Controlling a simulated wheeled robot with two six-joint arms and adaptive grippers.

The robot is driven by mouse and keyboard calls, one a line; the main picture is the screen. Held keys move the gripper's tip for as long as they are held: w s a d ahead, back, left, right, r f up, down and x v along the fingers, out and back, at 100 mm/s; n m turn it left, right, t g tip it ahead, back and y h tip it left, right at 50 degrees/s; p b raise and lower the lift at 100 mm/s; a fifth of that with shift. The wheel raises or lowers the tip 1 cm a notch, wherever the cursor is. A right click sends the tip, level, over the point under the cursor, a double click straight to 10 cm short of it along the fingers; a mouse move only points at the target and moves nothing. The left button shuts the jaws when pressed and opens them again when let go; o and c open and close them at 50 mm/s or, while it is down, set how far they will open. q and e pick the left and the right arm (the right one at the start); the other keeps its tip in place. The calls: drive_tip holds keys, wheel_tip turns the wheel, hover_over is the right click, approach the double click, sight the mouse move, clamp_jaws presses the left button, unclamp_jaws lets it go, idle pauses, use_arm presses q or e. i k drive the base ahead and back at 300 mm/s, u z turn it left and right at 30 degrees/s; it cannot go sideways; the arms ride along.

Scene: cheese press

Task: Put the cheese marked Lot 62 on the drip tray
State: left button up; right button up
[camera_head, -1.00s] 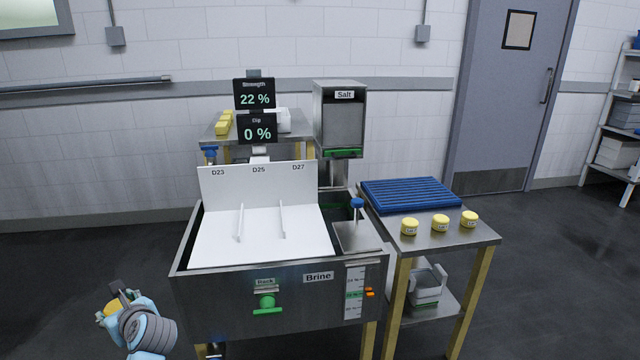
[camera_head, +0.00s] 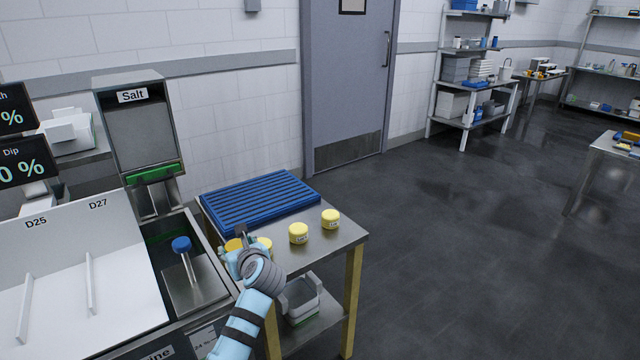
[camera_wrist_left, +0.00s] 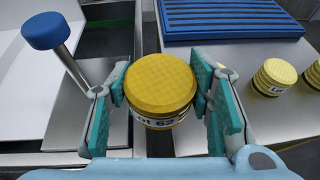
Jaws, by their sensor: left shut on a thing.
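My left gripper (camera_head: 240,246) is shut on a yellow round cheese (camera_head: 233,244), held over the near left part of the steel side table. In the left wrist view this cheese (camera_wrist_left: 160,82) sits between both fingers, and its white label reads Lot 62. The blue slatted drip tray (camera_head: 262,202) lies on the table just beyond the gripper; it also shows at the top of the wrist view (camera_wrist_left: 235,22). The held cheese is apart from the tray. My right gripper is not in view.
Three other yellow cheeses stand on the table: one partly hidden by my gripper (camera_head: 265,243), one in the middle (camera_head: 298,233) and one at the right (camera_head: 330,218). The brine vat with a blue-knobbed rod (camera_head: 181,244) is left. The tray top is bare.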

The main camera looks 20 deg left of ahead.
sight(259, 194)
drive_tip(key=z, duration=0.15)
drive_tip(key=i, duration=1.1)
drive_tip(key=u, duration=0.15)
